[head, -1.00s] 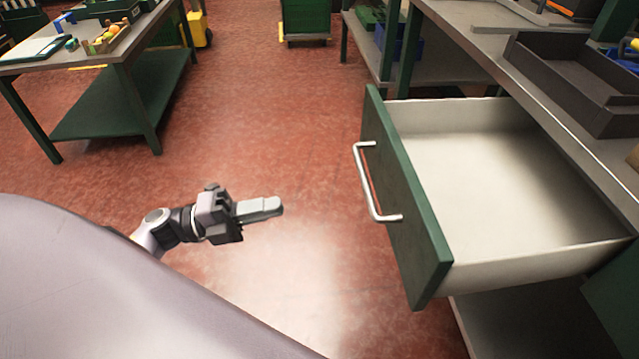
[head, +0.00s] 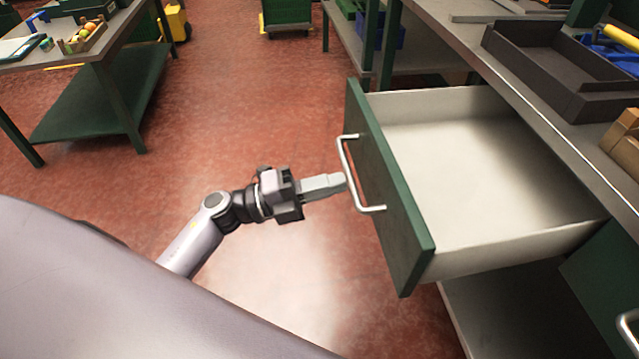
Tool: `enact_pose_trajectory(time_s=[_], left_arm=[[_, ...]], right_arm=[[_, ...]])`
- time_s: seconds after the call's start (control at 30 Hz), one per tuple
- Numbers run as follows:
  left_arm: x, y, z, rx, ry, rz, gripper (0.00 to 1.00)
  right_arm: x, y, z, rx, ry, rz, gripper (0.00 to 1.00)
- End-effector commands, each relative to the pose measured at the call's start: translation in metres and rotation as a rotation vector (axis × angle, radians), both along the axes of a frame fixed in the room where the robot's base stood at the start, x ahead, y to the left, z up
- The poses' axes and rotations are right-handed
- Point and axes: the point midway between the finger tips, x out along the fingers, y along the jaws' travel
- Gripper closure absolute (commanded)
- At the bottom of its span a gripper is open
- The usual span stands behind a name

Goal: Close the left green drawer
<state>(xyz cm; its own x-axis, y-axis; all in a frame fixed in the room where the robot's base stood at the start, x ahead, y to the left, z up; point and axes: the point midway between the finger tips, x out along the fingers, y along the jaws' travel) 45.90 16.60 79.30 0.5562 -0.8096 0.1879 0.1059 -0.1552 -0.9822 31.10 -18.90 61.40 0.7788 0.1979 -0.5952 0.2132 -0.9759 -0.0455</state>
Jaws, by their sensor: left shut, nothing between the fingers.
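The green drawer (head: 390,200) is pulled well out from under the workbench, and its pale inside (head: 470,160) looks empty. A silver bar handle (head: 352,178) is fixed to its front. My left gripper (head: 342,182) is shut and empty, with its fingertips at the handle, near the middle of the bar. I cannot tell whether the fingertips touch the handle. My right gripper is not in view.
The grey workbench (head: 470,50) carries a dark tray (head: 550,75) and a brown box (head: 625,140). Another green drawer front (head: 605,275) with a handle shows at lower right. A table (head: 100,50) stands at far left. Red floor (head: 250,110) between them is clear.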

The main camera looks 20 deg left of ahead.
Motion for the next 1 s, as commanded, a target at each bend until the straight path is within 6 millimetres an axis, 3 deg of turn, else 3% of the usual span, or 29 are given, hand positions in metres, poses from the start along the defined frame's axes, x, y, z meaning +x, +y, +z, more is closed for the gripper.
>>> enact_pose_trajectory(time_s=[0.27,0.47,0.77,1.0], left_arm=[[0.001,-0.001,0.000,0.000,0.000,0.000,1.00],[0.012,-0.018,0.000,0.000,-0.002,-0.002,1.00],[0.059,-0.088,-0.001,0.000,-0.005,-0.003,1.00],[0.104,-0.156,-0.004,0.000,-0.006,-0.003,1.00]], right_arm=[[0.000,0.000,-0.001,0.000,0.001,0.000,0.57],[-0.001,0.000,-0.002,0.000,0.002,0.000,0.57],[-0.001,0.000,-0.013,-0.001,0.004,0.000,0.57],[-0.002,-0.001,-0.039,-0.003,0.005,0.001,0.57]])
